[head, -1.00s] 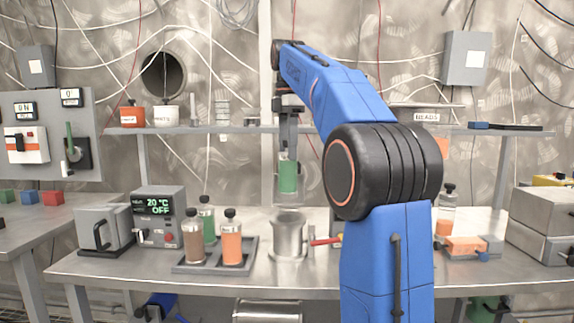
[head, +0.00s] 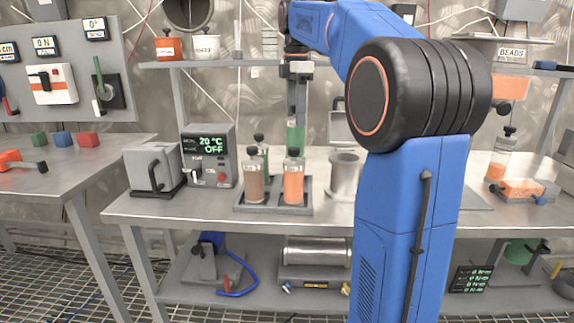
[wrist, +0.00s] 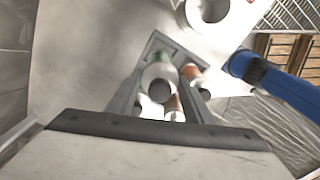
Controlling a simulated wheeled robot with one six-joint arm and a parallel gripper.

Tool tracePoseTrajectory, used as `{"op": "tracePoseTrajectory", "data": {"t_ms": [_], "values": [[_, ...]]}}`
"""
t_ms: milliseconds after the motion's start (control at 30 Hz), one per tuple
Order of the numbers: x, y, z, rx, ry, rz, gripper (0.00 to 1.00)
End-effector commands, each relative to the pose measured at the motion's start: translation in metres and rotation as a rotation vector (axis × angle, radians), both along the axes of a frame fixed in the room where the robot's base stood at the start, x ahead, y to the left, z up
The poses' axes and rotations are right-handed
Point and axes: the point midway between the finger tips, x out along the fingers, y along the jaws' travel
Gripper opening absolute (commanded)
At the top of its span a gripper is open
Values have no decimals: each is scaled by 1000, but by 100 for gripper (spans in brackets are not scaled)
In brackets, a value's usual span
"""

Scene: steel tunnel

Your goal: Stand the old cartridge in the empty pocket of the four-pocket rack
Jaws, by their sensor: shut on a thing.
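My gripper (head: 298,108) points down and is shut on a green cartridge (head: 296,136), held upright above the back right of the four-pocket rack (head: 272,210). The rack holds a brown bottle (head: 254,182) front left, an orange bottle (head: 293,184) front right and a green bottle (head: 260,155) back left. The back-right pocket is mostly hidden behind the orange bottle. In the wrist view the rack (wrist: 127,92) lies beyond a wide grey gripper part (wrist: 160,138). I cannot tell how high the held cartridge's bottom is above the pocket.
A steel cup (head: 345,178) stands just right of the rack. A heater box (head: 208,157) reading 20 °C OFF and a grey box (head: 152,168) stand to the left. A shelf (head: 225,62) runs behind. An orange bottle (head: 499,157) stands far right.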

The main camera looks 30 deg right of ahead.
Motion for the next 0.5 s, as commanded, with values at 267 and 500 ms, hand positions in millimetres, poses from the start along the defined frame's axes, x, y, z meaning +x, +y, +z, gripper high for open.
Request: {"op": "tracePoseTrajectory", "data": {"t_ms": [267, 500], "values": [[0, 0, -39, 0, 1, 0, 0], [0, 0, -56, 0, 2, 0, 0]]}}
